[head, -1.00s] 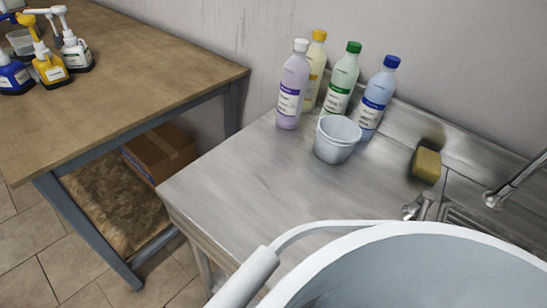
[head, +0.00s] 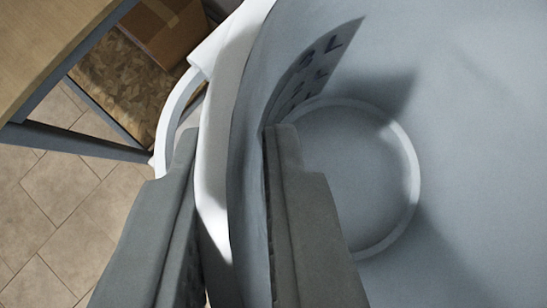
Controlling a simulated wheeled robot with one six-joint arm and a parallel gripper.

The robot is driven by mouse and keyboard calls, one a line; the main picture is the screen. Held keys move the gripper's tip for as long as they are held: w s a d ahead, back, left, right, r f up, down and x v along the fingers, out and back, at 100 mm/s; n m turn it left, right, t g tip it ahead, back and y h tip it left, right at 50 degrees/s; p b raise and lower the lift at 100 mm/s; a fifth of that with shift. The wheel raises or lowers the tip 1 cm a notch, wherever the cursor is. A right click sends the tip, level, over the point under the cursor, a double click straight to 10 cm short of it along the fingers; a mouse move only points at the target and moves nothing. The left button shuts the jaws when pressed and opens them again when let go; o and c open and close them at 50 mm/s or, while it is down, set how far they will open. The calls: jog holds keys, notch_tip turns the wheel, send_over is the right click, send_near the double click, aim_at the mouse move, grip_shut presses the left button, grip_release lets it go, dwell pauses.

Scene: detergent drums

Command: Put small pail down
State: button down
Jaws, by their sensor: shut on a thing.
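The small pail (head: 470,150) is grey-blue inside with a white rim, and fills the right and middle of the view. I look down into it; a raised ring shows on its floor, and a lettered panel stands out near the rim. My gripper (head: 228,145) is shut on its rim, with one finger outside the wall and one inside. A white curved handle (head: 172,120) hangs at the pail's left side. The pail hides whatever is under it, so I cannot tell whether it touches a surface.
A wooden table (head: 50,40) with a grey metal frame is at the upper left. A cardboard box (head: 172,35) is on the brown patterned lower shelf (head: 118,85) below it. The tiled floor (head: 65,200) at the left is clear.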

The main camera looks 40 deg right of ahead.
jog(key=shift+f, duration=3.3)
jog(key=c, duration=1.4)
grip_release()
jog(key=shift+f, duration=0.1)
jog(key=v, duration=1.2)
